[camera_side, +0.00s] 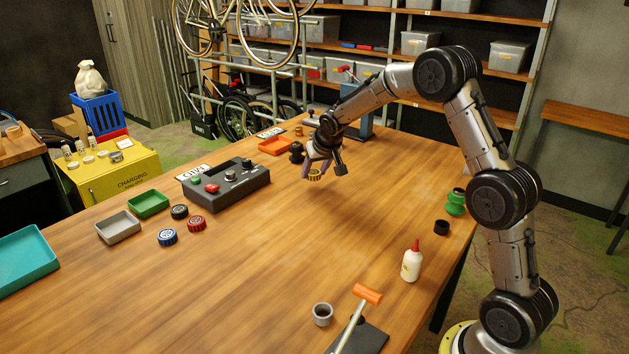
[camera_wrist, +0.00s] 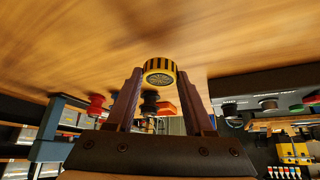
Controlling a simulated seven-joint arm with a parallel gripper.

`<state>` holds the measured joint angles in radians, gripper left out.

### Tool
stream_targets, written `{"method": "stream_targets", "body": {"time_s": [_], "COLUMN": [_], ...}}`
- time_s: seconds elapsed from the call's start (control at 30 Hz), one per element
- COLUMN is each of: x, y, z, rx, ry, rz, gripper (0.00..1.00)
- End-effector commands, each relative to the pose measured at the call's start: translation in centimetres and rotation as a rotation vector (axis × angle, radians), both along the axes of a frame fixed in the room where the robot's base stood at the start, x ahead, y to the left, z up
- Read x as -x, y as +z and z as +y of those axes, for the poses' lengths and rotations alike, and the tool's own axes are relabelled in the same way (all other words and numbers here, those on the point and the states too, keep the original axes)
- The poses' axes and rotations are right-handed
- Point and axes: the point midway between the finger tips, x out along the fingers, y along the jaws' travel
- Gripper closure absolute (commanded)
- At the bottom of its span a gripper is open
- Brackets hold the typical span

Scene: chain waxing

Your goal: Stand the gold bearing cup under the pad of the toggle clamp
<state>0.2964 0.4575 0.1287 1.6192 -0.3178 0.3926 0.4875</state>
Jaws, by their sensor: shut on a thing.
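The gold bearing cup (camera_side: 315,175), gold with black ribs, is held at the tips of my gripper (camera_side: 323,169), above the wooden table toward its far end. In the wrist view the cup (camera_wrist: 160,65) sits between the two fingertips of my gripper (camera_wrist: 160,74), its round dark end face toward the camera. A blue upright device (camera_side: 361,121) stands at the far end of the table, partly behind my arm. A red-tipped lever shows near it. I cannot tell surely which part there is the toggle clamp or where its pad is.
A grey control box (camera_side: 226,185) stands left of the gripper, with an orange tray (camera_side: 275,146) and dark round parts beyond it. A glue bottle (camera_side: 412,260), a mallet (camera_side: 367,294) and a grey cup (camera_side: 322,314) are nearer. The middle of the table is clear.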

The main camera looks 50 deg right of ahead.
Motion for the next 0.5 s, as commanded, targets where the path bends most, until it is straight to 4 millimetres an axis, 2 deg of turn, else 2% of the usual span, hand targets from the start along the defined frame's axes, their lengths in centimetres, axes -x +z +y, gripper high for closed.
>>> {"method": "stream_targets", "body": {"time_s": [0.23, 0.5], "x": [-0.2, -0.2], "y": [-3.2, -3.3], "z": [-0.1, -0.1], "rx": [-0.001, -0.001], "ry": [-0.001, 0.000], "rz": [0.003, -0.001], "gripper": [1.00, 1.00]}}
